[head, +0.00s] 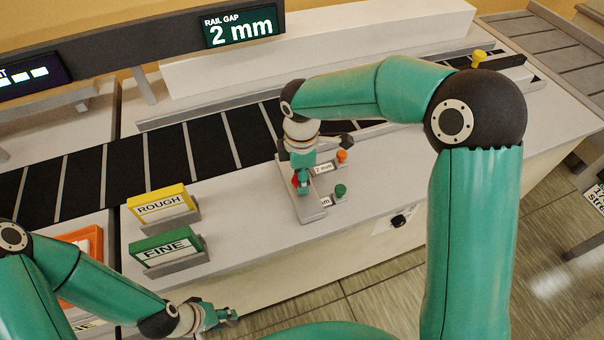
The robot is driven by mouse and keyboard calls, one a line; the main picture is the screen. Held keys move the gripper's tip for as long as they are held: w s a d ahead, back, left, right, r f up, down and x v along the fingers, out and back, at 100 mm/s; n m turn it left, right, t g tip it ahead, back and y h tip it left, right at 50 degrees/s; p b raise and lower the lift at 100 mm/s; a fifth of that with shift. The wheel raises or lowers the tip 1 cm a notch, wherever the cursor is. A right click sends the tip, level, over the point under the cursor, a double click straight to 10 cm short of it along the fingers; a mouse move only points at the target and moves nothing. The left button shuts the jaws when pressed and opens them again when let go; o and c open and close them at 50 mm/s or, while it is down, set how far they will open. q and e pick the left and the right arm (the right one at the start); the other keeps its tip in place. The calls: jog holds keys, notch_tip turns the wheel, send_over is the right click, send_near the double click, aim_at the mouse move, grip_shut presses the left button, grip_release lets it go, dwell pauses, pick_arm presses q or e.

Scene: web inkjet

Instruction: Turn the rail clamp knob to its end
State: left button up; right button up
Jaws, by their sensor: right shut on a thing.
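A small red knob (295,180) shows on a light plate (314,214) on the bench top, mostly hidden by my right gripper. My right gripper (303,188) points down over the plate and is shut on this knob. How far the knob is turned is hidden. Beside it on the plate are an orange peg (342,156) with a "2 mm" label and a green peg (340,190) with a partly hidden label. The display (240,28) reads "RAIL GAP 2 mm". My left gripper (228,317) is low in front of the bench, away from the plate; its finger opening is unclear.
A yellow ROUGH block (160,204) and a green FINE block (166,246) stand in holders left of the plate. A black slatted conveyor (150,160) runs behind. A yellow knob (478,56) is at the far right, and a black dial (399,220) is on the bench front.

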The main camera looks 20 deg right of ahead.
jog(key=shift+w+r, duration=0.15)
dwell(0.3)
jog(key=o, duration=1.1)
jog(key=shift+o, duration=0.2)
notch_tip(320, 180, up, 12)
jog(key=shift+f, duration=0.2)
